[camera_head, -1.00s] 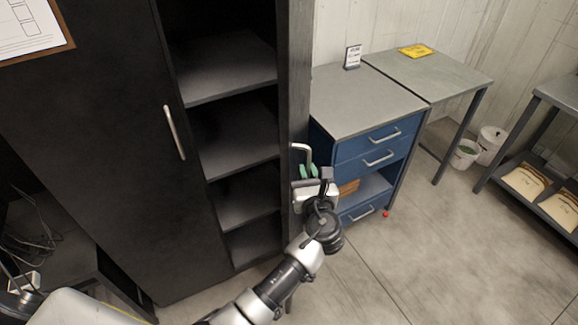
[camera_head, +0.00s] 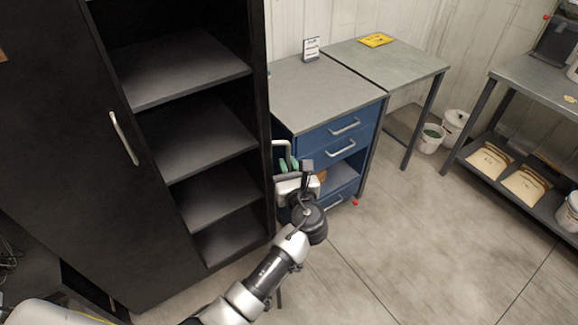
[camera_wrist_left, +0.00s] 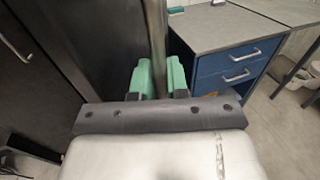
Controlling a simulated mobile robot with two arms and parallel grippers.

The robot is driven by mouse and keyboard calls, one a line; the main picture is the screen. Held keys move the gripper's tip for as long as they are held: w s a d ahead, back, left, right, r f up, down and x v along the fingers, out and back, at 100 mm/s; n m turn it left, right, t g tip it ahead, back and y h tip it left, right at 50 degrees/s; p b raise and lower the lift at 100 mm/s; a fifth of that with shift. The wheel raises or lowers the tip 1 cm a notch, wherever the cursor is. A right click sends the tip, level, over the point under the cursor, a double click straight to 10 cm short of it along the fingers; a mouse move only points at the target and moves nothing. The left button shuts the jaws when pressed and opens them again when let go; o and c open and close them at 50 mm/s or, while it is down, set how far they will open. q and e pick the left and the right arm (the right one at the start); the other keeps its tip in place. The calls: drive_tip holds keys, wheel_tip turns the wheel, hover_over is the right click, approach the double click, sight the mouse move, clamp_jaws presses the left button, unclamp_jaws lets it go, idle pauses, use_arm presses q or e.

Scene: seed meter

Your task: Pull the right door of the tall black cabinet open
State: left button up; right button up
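The tall black cabinet (camera_head: 186,75) fills the left of the head view. Its left door (camera_head: 60,130) is closed, with a vertical metal handle (camera_head: 124,138). The right door (camera_head: 259,110) stands swung out, seen nearly edge-on, and the shelves behind the opening show. My left gripper (camera_head: 288,166) is at the outer side of this door. Its green fingertips, also in the left wrist view (camera_wrist_left: 159,78), lie on both sides of the door's vertical handle (camera_wrist_left: 157,40) and appear shut on it. The handle's top (camera_head: 283,146) shows above the fingers. My right gripper is not in view.
A blue drawer cabinet (camera_head: 322,90) stands close beside the open door and my left gripper. A grey table (camera_head: 400,68) is beyond it, with white buckets (camera_head: 430,138) near its legs. A shelf with sacks (camera_head: 520,185) is at right. The floor in front is clear.

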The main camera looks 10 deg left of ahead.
use_arm(q)
drive_tip(key=o, duration=0.3)
drive_tip(key=shift+w, duration=0.1)
drive_tip(key=shift+o, duration=0.2)
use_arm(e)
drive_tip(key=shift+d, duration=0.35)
use_arm(q)
drive_tip(key=shift+s+d+f, duration=0.1)
drive_tip(key=shift+s+d, duration=0.1)
drive_tip(key=shift+s, duration=0.15)
drive_tip(key=b+v, duration=0.2)
drive_tip(key=v, duration=0.8)
drive_tip(key=shift+b, duration=0.3)
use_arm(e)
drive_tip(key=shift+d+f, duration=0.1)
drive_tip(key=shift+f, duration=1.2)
use_arm(q)
drive_tip(key=shift+a, duration=0.1)
